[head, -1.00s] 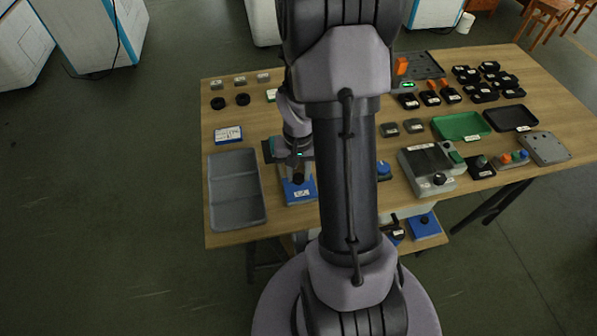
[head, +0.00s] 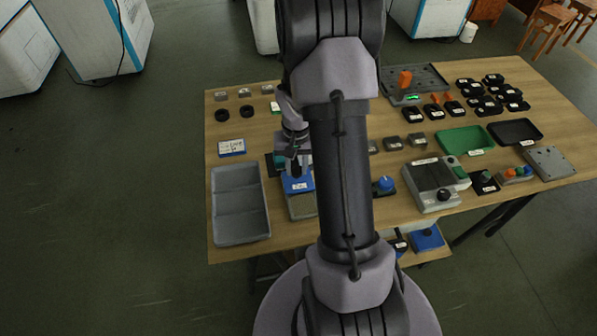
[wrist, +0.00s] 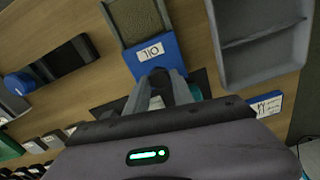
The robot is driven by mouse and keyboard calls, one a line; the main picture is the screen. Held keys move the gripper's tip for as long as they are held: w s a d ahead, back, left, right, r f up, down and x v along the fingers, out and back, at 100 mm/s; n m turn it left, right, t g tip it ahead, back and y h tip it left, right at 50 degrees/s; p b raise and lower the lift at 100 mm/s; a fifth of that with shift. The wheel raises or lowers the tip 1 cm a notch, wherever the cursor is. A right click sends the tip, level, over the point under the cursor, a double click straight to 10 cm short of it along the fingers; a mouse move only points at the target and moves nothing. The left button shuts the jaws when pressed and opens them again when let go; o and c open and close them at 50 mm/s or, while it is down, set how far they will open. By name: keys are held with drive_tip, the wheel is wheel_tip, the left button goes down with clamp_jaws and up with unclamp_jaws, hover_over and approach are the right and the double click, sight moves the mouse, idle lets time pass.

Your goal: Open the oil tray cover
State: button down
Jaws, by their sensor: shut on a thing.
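The oil tray cover (head: 299,185) is a blue slab with a white label at my gripper's tip, left of my arm in the head view. In the wrist view the blue cover (wrist: 172,56) carries the label "OIL". The oil tray (head: 303,208) shows open on the near side of the cover. In the wrist view its greenish-grey inside (wrist: 137,17) is bare beyond the cover.
A grey divided bin (head: 240,205) stands just left of the oil tray. A labelled blue-and-white block (head: 231,148) lies behind it. A blue knob (head: 384,185) and a grey machine box (head: 434,183) stand to the right. My arm hides the table's middle.

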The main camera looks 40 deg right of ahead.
sight(297, 170)
drive_tip(key=c, duration=1.1)
unclamp_jaws()
drive_tip(key=shift+s, duration=0.1)
wheel_tip(297, 170, up, 17)
drive_tip(key=p, duration=0.6)
drive_tip(key=shift+r+p, duration=0.2)
drive_tip(key=shift+p, duration=0.2)
